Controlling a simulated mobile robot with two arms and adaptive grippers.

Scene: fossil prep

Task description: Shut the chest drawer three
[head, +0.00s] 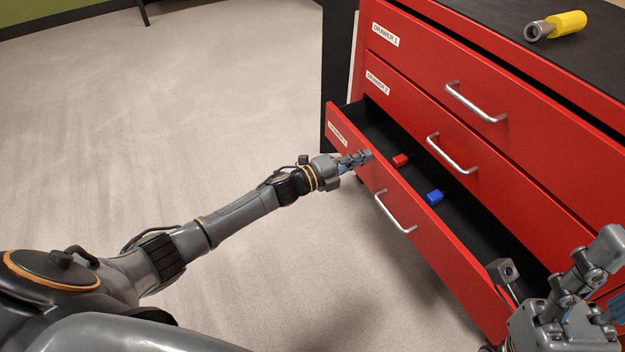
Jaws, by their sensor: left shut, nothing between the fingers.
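The red chest (490,60) stands at the right, with labelled drawers. Its third drawer (430,254) is pulled out, showing a dark inside. A red block (400,160) and a blue block (434,197) lie in it. The drawer's silver handle (395,212) is on its front. My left gripper (366,156) is shut and empty, at the top edge of the drawer front, left of the handle; I cannot tell if it touches. My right gripper (545,260) is at the lower right, in front of the drawer's right end, its fingers spread apart.
Drawer one (440,75) and drawer two (400,100) are shut, each with a silver handle. A yellow-handled tool (565,25) lies on the dark chest top (500,22). The pale floor (180,120) at the left is clear.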

